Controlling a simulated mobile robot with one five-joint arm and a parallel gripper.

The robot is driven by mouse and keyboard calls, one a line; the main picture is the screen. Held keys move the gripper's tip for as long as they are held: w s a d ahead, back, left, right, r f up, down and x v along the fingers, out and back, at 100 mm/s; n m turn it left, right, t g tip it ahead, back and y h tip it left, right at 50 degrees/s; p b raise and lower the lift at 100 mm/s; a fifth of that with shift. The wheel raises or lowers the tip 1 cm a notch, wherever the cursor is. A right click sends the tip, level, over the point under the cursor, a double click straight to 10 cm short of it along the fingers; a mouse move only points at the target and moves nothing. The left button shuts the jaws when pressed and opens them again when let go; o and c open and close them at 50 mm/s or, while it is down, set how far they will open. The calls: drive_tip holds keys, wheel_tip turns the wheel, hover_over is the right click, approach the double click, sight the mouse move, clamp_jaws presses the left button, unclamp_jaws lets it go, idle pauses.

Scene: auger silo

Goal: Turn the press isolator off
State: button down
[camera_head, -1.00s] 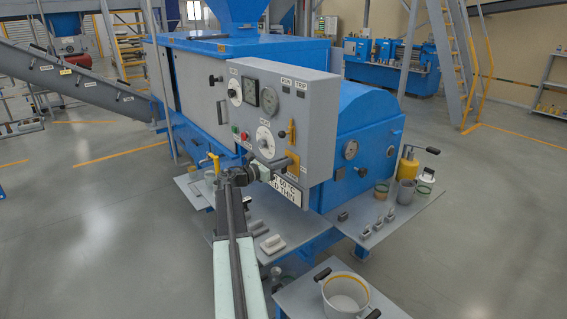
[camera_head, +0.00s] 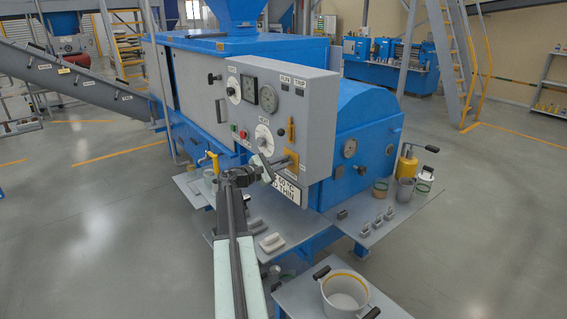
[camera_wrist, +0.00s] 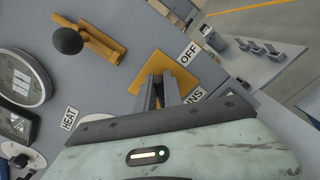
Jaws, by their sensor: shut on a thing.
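The press isolator is on the lower right of the grey control panel (camera_head: 300,110). My gripper (camera_head: 281,162) reaches the front of this plate. In the wrist view my gripper's fingers (camera_wrist: 163,92) are close together over the plate, shut on the isolator handle, which they mostly hide. The handle's exact angle cannot be told.
A yellow lever with a black ball (camera_wrist: 68,41) sits close by on the panel; it also shows in the head view (camera_head: 291,130). Dials and gauges (camera_head: 268,98) are to the left. A shelf with small blocks (camera_head: 375,225) and a pot (camera_head: 345,292) are below right.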

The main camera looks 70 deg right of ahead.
drive_tip(key=m, duration=0.2)
drive_tip(key=f+m, duration=0.1)
drive_tip(key=m, duration=0.2)
drive_tip(key=shift+s+a+m+b, duration=0.15)
drive_tip(key=shift+s+m+b, duration=0.05)
drive_tip(key=shift+m+b, duration=0.15)
drive_tip(key=shift+f+m+b, duration=0.15)
drive_tip(key=shift+m+b, duration=0.05)
drive_tip(key=shift+m, duration=0.85)
drive_tip(key=shift+f+m+b, duration=0.15)
drive_tip(key=shift+m, duration=0.85)
drive_tip(key=c, duration=1.5)
unclamp_jaws()
drive_tip(key=shift+o, duration=0.2)
drive_tip(key=shift+s, duration=0.1)
drive_tip(key=v, duration=0.8)
